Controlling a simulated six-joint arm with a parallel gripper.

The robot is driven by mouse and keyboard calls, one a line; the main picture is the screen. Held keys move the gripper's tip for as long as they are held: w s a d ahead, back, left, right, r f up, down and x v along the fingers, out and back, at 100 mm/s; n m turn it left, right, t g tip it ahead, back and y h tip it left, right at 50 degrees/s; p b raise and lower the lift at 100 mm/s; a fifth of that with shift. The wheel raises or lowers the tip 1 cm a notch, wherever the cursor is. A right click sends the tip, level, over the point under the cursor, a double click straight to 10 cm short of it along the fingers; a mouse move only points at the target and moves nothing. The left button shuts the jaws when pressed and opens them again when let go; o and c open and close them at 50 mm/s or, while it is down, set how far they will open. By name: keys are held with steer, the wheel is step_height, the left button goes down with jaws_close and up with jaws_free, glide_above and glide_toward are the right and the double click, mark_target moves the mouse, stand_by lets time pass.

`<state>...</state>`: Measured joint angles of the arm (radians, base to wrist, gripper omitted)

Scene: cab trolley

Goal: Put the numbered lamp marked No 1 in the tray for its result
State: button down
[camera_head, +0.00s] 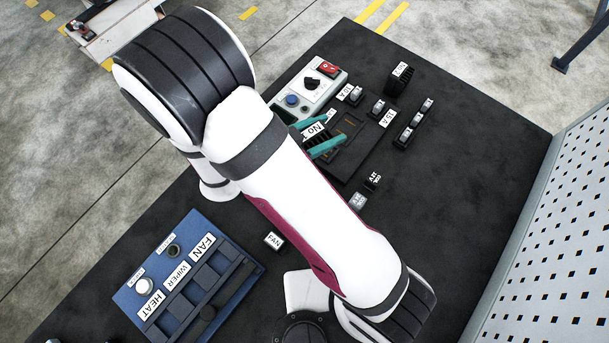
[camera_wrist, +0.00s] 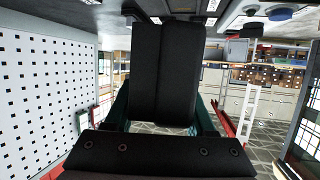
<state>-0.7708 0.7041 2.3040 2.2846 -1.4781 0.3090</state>
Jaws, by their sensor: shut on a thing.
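My gripper (camera_head: 335,128) has teal fingers and is shut on a black block with a white label (camera_head: 314,130). The label reads "No"; its digit is not legible. In the wrist view the black block (camera_wrist: 165,75) fills the space between the fingers. In the head view the block is at the near-left edge of a dark tray with slots (camera_head: 352,140); I cannot tell whether it touches it. Part of the gripper is hidden behind my arm.
A grey test box (camera_head: 318,84) with a knob and a blue button stands just beyond. Small labelled parts (camera_head: 380,107) and a black relay-like block (camera_head: 399,79) lie to the right. A blue panel (camera_head: 225,267) marked HEAT, WIPER and FAN is front left. A perforated board (camera_head: 560,240) bounds the right.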

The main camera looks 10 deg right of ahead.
steer(key=s+a+f+m+g, duration=0.1)
steer(key=s+a+g, duration=0.15)
steer(key=s, duration=0.45)
steer(key=shift+t+h, duration=0.4)
steer(key=shift+t, duration=0.05)
steer(key=f, duration=0.5)
steer(key=a+f, duration=0.1)
steer(key=f, duration=0.1)
steer(key=shift+s+f, duration=0.3)
steer(key=shift+f, duration=0.05)
steer(key=shift+c, duration=1.1)
jaws_free()
steer(key=shift+f, duration=0.15)
steer(key=v, duration=0.4)
